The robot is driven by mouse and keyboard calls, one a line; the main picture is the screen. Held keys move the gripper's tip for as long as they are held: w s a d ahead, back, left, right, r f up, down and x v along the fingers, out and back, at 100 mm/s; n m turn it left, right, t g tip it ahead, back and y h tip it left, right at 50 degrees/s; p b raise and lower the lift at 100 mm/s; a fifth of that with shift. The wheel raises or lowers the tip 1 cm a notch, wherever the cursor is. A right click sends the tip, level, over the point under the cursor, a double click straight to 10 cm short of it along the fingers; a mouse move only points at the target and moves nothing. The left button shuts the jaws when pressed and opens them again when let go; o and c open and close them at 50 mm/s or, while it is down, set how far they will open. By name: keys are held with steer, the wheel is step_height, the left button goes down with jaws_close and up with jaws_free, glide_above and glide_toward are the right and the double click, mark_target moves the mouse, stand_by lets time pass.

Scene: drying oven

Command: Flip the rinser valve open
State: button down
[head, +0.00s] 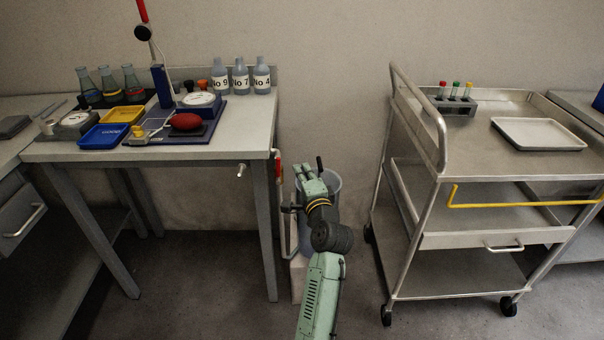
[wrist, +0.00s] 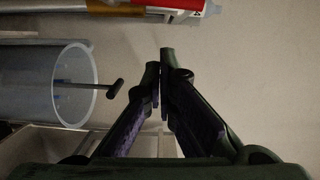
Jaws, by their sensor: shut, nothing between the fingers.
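My gripper (head: 304,170) reaches into the gap between the left table and the cart. In the wrist view its fingers (wrist: 160,65) are shut together and empty. A grey see-through cylinder (head: 334,183) stands just right of and behind the gripper; it also shows in the wrist view (wrist: 40,82). A dark T-shaped handle (wrist: 116,88) sticks out of its mouth, left of my fingertips and apart from them. A pipe with a brass-coloured section (wrist: 114,7) and a red-and-white part (wrist: 175,6) runs along the wrist view's top edge. I cannot tell which part is the rinser valve.
The left table (head: 262,125) carries flasks, labelled bottles, trays and a balance. Its front leg (head: 264,235) is close left of my arm. A steel cart (head: 440,240) on wheels stands at right, with a tube rack and white tray. The floor between is mostly free.

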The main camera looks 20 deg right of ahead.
steer(key=s+b, duration=0.2)
steer(key=s, duration=0.8)
steer(key=shift+d, duration=0.2)
steer(key=shift+a, duration=0.1)
